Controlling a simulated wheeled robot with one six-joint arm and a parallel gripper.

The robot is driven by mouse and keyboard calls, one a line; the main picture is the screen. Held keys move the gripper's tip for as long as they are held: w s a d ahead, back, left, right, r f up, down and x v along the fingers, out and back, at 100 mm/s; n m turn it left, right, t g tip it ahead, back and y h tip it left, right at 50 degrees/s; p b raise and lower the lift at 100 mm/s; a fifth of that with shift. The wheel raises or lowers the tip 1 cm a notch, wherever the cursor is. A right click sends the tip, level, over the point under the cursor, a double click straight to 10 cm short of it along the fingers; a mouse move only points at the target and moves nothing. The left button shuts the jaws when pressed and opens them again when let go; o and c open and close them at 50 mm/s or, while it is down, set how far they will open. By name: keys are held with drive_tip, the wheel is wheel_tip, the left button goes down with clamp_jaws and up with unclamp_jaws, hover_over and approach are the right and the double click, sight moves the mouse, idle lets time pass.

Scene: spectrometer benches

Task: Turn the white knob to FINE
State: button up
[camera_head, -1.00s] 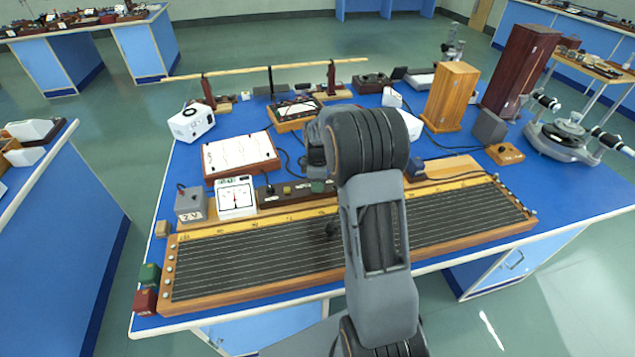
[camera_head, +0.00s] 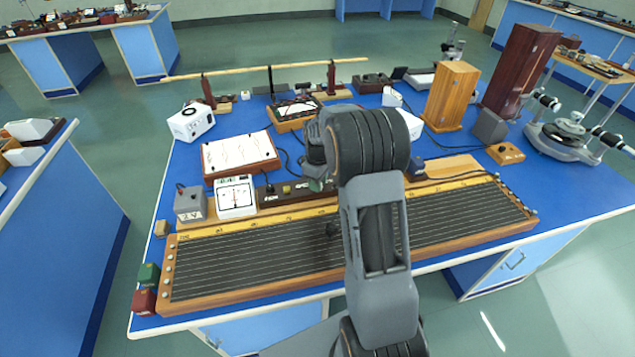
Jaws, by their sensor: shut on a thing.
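I do not see a white knob; my arm covers part of the bench. A long dark control strip (camera_head: 297,196) lies behind the wire board. My gripper (camera_head: 322,178) is down at the strip's right end, close to the green part and mostly hidden behind my arm. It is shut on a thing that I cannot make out. Any lettering on the strip is too small to read.
The long wire board (camera_head: 260,252) fills the front of the blue bench (camera_head: 590,190). A white meter (camera_head: 236,197) and a grey box (camera_head: 190,204) stand left of the strip. A framed white panel (camera_head: 240,153) lies behind. A wooden box (camera_head: 452,95) stands at the back right.

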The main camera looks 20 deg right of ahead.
drive_tip(key=m, duration=0.4)
drive_tip(key=shift+m, duration=0.3)
drive_tip(key=m, duration=0.5)
drive_tip(key=shift+b, duration=0.3)
drive_tip(key=m, duration=0.5)
drive_tip(key=shift+d, duration=0.1)
drive_tip(key=shift+m, duration=2.3)
drive_tip(key=o, duration=0.9)
wheel_tip(320, 180, up, 14)
drive_tip(key=shift+f, duration=0.1)
